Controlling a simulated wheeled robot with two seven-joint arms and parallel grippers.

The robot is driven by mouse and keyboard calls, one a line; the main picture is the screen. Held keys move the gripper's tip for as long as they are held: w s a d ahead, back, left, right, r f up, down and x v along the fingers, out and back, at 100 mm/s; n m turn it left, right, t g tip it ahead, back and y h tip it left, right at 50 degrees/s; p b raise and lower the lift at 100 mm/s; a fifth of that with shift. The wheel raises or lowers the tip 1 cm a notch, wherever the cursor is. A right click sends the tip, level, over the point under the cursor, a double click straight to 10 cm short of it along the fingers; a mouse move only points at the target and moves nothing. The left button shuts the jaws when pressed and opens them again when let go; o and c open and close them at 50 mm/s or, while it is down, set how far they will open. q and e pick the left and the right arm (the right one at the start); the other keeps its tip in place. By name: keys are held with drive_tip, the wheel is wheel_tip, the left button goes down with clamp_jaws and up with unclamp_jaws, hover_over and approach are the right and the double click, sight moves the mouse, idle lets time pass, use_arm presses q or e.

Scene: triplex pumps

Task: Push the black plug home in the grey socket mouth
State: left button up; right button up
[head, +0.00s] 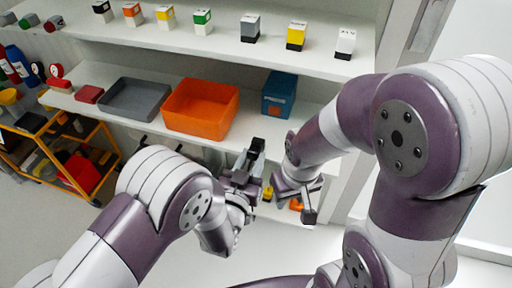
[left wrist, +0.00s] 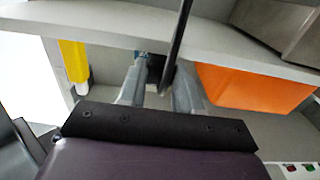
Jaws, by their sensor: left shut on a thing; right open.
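My left gripper (head: 247,160) is in front of the shelf unit, just below and left of the blue box in the head view. In the left wrist view its grey fingers (left wrist: 157,80) are shut on a small dark piece, mostly hidden between them. This is likely the black plug; its outline is unclear. A thin black bar (left wrist: 181,40) rises beside the fingers there; I cannot tell what it belongs to. My right gripper (head: 300,198) is open, lower right of the left one, with nothing clear between its fingers. I cannot make out the grey socket mouth in either view.
An orange bin (head: 201,106), grey tray (head: 134,98) and blue box (head: 279,94) stand on the middle shelf. Several small two-coloured boxes line the upper shelf (head: 222,46). Small yellow and orange items are low behind my grippers. A yellow-framed cart (head: 60,150) stands left.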

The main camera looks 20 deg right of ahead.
sight(253, 158)
use_arm(q)
drive_tip(key=shift+c, duration=0.7)
drive_tip(key=shift+p+v, duration=0.4)
drive_tip(key=shift+v, duration=2.1)
